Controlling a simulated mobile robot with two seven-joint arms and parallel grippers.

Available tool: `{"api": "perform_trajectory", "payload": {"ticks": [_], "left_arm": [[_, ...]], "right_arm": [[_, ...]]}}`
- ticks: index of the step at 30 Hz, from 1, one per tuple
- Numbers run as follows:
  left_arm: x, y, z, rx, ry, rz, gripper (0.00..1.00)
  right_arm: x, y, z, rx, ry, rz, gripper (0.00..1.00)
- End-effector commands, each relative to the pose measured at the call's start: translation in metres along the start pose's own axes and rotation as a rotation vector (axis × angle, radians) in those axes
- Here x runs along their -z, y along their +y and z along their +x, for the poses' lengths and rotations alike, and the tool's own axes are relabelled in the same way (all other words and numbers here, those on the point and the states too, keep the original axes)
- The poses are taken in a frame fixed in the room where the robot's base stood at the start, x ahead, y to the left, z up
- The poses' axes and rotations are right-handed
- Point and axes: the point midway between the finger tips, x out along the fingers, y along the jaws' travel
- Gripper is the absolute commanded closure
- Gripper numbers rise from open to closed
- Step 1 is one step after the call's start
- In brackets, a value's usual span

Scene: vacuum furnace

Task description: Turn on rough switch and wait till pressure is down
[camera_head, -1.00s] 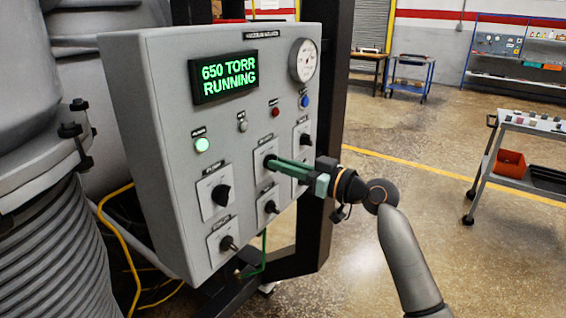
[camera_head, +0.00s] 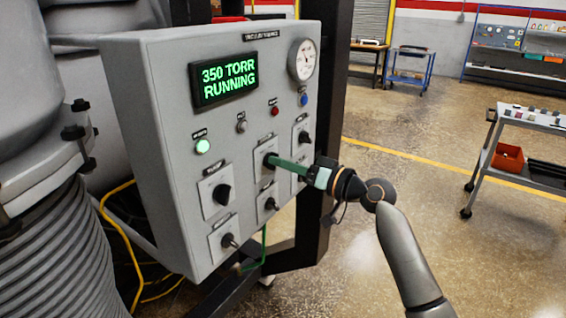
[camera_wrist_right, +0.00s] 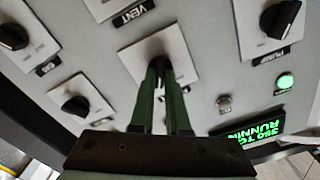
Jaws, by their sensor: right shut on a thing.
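The grey control panel (camera_head: 160,160) fills the left middle of the head view. Its display (camera_head: 226,78) reads 350 TORR RUNNING in green. A round gauge (camera_head: 304,60) sits at its top right. My right gripper (camera_head: 271,162) is shut on the black knob of the upper middle switch (camera_head: 262,153). In the right wrist view, both green fingers close around that knob (camera_wrist_right: 159,66). The switch's label is not readable in the head view and is hidden in the wrist view. A green light (camera_head: 203,146) glows under the display. My left gripper is not in view.
Several other black knobs surround the held one, including one at its left (camera_head: 222,195) and one below (camera_head: 270,204). A grey ribbed hose (camera_head: 40,255) stands at the left. A cart (camera_head: 525,155) stands at the right, with open floor between.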

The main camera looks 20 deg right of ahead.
Motion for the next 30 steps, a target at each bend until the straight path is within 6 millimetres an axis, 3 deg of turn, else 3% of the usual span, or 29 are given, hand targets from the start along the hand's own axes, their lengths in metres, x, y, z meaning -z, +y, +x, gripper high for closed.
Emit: {"api": "perform_trajectory", "payload": {"ticks": [8, 9, 16, 25, 30], "left_arm": [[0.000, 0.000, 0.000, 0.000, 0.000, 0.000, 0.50], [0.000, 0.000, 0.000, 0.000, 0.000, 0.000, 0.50], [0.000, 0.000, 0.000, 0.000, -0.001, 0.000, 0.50], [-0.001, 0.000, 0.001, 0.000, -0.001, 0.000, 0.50], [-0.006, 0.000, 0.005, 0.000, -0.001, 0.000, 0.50]], "right_arm": [[0.000, 0.000, 0.000, 0.000, 0.001, 0.005, 1.00], [0.000, 0.000, 0.000, 0.001, 0.001, 0.004, 0.83], [0.000, 0.000, 0.000, 0.000, 0.001, 0.003, 0.57], [0.000, 0.001, -0.002, 0.000, 0.001, 0.001, 0.56], [-0.002, 0.002, -0.022, -0.003, 0.001, -0.001, 0.56]]}}
